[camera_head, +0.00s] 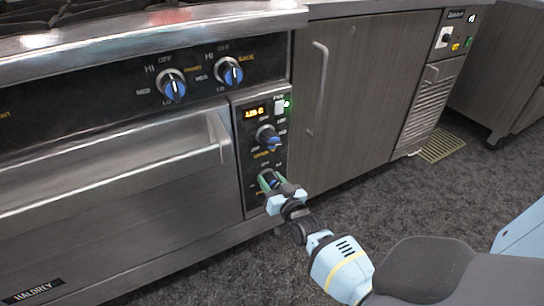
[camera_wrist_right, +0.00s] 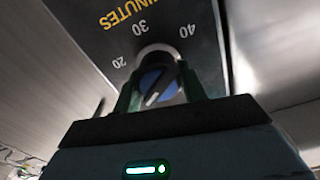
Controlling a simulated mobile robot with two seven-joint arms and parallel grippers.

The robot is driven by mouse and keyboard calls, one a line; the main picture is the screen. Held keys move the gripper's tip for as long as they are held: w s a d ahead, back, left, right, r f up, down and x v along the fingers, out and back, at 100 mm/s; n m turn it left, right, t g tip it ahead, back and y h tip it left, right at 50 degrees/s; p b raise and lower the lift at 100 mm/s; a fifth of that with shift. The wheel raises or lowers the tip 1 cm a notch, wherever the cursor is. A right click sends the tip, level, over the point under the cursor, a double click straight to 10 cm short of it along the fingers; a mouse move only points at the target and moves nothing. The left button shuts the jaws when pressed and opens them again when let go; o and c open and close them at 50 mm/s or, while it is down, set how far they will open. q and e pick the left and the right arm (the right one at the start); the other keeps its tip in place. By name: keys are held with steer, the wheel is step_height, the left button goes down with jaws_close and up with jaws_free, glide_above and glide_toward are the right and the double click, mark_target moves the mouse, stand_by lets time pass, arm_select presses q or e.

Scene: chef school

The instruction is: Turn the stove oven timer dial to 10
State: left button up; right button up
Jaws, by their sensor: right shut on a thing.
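The oven timer dial (camera_wrist_right: 155,86) is a round blue knob with a white pointer line, low on the stove's dark control panel (camera_head: 238,130). In the right wrist view it sits under the word MINUTES and the numbers 20, 30 and 40, which appear upside down. The 10 mark is not visible, and I cannot tell which number the pointer meets. My right gripper (camera_head: 270,182) is shut on this dial, with one finger on each side. In the head view the gripper hides much of the dial. My left gripper is not in view.
Another blue-faced knob (camera_head: 268,137) sits just above the timer dial, below a lit orange display (camera_head: 256,111). Two burner knobs (camera_head: 172,86) (camera_head: 229,71) are higher up. The oven handle (camera_head: 120,178) juts out at left. Grey floor lies clear in front of the cabinet (camera_head: 362,90).

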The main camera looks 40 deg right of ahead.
mark_target(275, 185)
steer(key=shift+m, duration=0.4)
steer(key=o, duration=1)
steer(key=shift+c, duration=0.2)
steer(key=p+v, duration=0.2)
steer(key=v, duration=0.4)
steer(key=shift+s, duration=0.1)
steer(key=shift+p+v, duration=0.35)
steer(key=shift+v, duration=0.45)
